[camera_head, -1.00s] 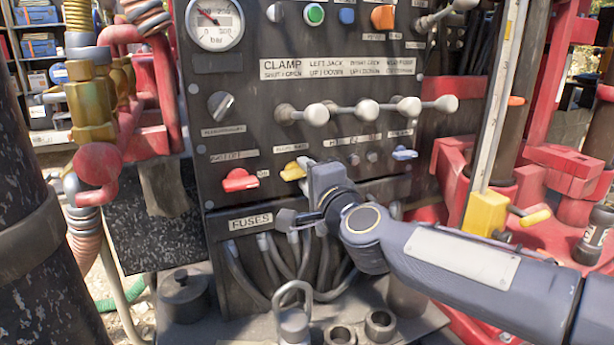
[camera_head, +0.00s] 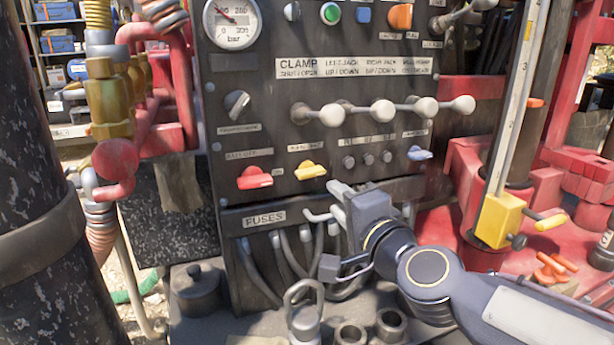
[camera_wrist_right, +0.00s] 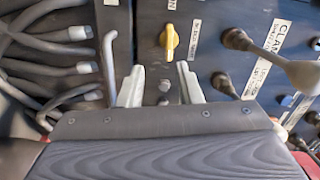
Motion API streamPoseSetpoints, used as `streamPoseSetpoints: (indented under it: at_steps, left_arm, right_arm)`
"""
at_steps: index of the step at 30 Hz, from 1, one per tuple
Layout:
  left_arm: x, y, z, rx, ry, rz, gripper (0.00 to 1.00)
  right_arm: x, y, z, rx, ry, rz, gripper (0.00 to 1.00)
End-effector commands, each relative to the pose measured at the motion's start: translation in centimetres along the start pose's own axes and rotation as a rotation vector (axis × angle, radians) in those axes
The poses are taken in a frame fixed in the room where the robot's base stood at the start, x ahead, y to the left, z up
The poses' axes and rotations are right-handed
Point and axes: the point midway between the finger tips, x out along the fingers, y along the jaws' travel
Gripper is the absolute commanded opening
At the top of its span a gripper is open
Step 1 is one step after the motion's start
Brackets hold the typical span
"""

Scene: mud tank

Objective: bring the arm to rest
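My right arm comes in from the lower right in the head view. Its gripper (camera_head: 342,200) is in front of the control panel (camera_head: 230,135), below and to the right of the yellow switch (camera_head: 310,171). In the right wrist view my right gripper's two pale fingers (camera_wrist_right: 160,86) stand apart with nothing held between them. The yellow switch (camera_wrist_right: 169,41) lies beyond the fingertips, with a visible gap. The red switch (camera_head: 253,178) is left of the yellow one. My left gripper is not in view.
Grey levers (camera_head: 382,111) stick out across the panel above the gripper. Hoses (camera_head: 290,262) hang below the fuses label, and a bent rod (camera_wrist_right: 109,60) is close beside the fingers. A metal shackle (camera_head: 304,310) stands below. A yellow block (camera_head: 499,220) is at the right.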

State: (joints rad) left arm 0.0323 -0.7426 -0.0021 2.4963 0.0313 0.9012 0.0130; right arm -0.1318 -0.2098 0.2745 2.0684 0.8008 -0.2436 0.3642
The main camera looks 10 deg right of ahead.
Motion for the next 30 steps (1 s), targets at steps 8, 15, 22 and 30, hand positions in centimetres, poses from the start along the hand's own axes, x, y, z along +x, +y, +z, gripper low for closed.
streamPoseSetpoints:
  at_steps: [8, 15, 22, 30]
  left_arm:
    - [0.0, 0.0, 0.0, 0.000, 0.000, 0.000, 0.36]
    - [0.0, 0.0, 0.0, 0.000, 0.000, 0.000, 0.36]
    - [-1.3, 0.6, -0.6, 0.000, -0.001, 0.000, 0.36]
    - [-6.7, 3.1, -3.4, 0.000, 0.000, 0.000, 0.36]
  right_arm:
    - [-10.1, 12.0, 1.8, -0.516, -0.352, 0.300, 0.32]
    - [-17.9, 20.4, 2.5, -0.715, -0.583, 0.537, 0.32]
    - [-23.7, 23.7, 2.7, -0.796, -0.744, 0.698, 0.32]
    - [-23.7, 17.1, 1.7, -0.794, -0.741, 0.691, 0.32]
